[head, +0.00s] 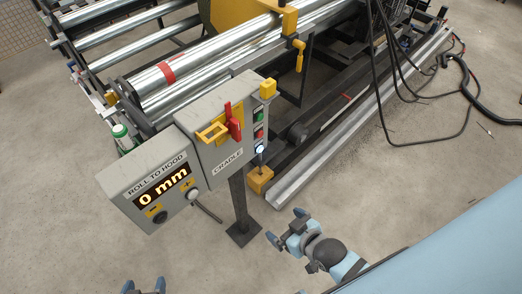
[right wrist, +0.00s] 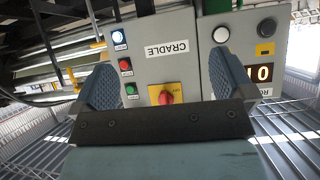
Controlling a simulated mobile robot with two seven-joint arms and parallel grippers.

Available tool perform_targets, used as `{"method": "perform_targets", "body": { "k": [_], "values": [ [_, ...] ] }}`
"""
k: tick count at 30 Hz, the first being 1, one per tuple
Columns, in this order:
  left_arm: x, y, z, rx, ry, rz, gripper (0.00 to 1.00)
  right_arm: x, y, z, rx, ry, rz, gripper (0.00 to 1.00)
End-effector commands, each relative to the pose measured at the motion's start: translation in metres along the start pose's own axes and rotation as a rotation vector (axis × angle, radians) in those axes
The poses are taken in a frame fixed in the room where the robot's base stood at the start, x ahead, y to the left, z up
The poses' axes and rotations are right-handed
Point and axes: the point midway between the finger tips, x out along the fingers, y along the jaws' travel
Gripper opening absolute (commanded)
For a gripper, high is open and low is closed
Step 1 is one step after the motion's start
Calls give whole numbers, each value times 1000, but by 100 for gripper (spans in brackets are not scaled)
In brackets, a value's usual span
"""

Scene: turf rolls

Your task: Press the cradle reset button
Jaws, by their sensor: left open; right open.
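The grey cradle box (head: 215,160) stands on a dark post and carries a red rotary switch (head: 234,122) on a yellow plate. A column of buttons runs down its right edge: green, red and, lowest, a lit bluish-white one (head: 260,149), probably the reset; its small label is not readable. In the right wrist view the cradle box appears upside down, with the lit button (right wrist: 118,37) at the upper left. My right gripper (head: 286,225) is open and empty, below and apart from the box. My left gripper (head: 143,288) is open at the bottom edge, partly cut off.
A "ROLL TO HOOD" box (head: 128,183) reading 0 mm adjoins on the left, with a rod (head: 207,212) sticking out below. A yellow block (head: 261,180) and metal rail (head: 310,172) lie beyond the post. Rollers (head: 195,70) stand behind. Black cables hang at right. Front floor is clear.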

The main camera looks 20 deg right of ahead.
Motion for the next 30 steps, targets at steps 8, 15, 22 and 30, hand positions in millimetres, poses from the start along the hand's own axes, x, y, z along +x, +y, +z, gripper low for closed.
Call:
{"method": "perform_targets", "body": {
  "k": [8,15,22,30],
  "values": [
    [0,0,0,0,0,0,74,0,0,0,0,0,0,86],
    [0,0,0,0,0,0,74,0,0,0,0,0,0,31],
    [0,0,0,0,0,0,74,0,0,0,0,-1,0,0],
    [0,0,0,0,0,0,74,0,0,0,0,-1,0,0]
  ]
}}
